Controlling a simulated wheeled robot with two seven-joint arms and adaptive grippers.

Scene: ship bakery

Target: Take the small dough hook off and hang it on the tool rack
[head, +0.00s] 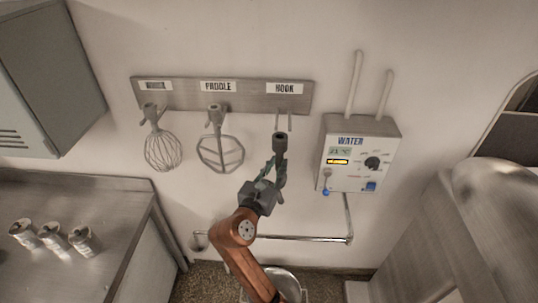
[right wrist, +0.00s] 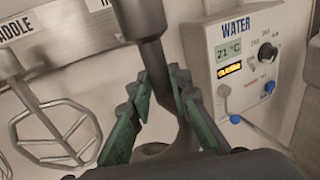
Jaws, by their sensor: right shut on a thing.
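The small dough hook (head: 280,143) is dark grey and upright, with its socket end at the top. My right gripper (head: 273,174) is shut on it below the socket. In the right wrist view the green fingers of my right gripper (right wrist: 162,85) stand on both sides of the hook's shaft (right wrist: 150,55); the curved lower part is partly hidden by the gripper. The tool rack (head: 250,101) is a steel strip on the wall. My left gripper is not in view.
A whisk (head: 163,150) and a paddle (head: 220,152) hang on the rack to the left. A water panel (head: 358,155) with pipes is on the wall close to the right. A steel counter (head: 110,195) with several cans stands at the left.

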